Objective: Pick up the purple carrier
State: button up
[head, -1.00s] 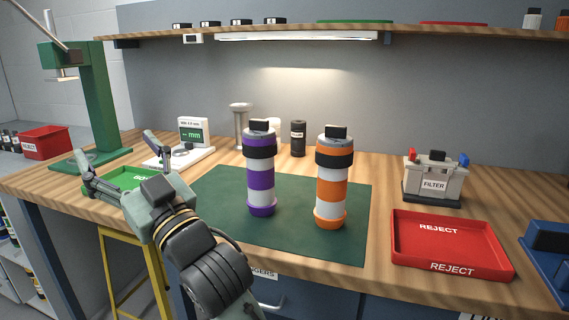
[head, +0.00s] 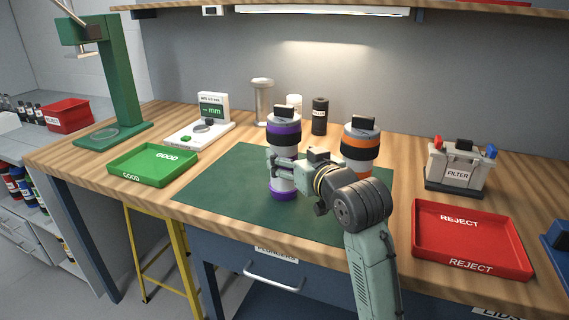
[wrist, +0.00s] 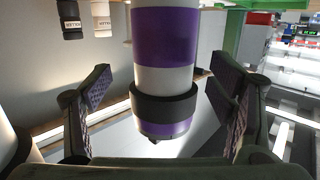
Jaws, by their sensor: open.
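The purple carrier (head: 284,136) is a cylinder banded in purple, white and black with a black cap, upright on the green mat (head: 228,199). My gripper (head: 280,174) is at its lower middle in the head view and hides part of it. In the wrist view the purple carrier (wrist: 166,40) stands between my two open fingers (wrist: 160,112), with a gap visible on each side. An orange carrier (head: 360,142) of the same form stands to the right, partly hidden behind my arm.
A green GOOD tray (head: 128,177) lies to the left and a red REJECT tray (head: 440,254) to the right. A grey FILTER box (head: 457,183) stands behind the red tray. A gauge stand (head: 183,137) and a small black cylinder (head: 320,117) are at the back.

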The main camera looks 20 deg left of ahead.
jog(key=x, duration=0.1)
jog(key=p+x, duration=0.1)
jog(key=x, duration=0.3)
jog(key=shift+s+a+f+p, duration=0.1)
jog(key=shift+s+f+p, duration=0.05)
jog(key=shift+f+p, duration=0.2)
jog(key=shift+c, duration=0.4)
jog(key=c, duration=1.3)
jog(key=shift+r, duration=0.2)
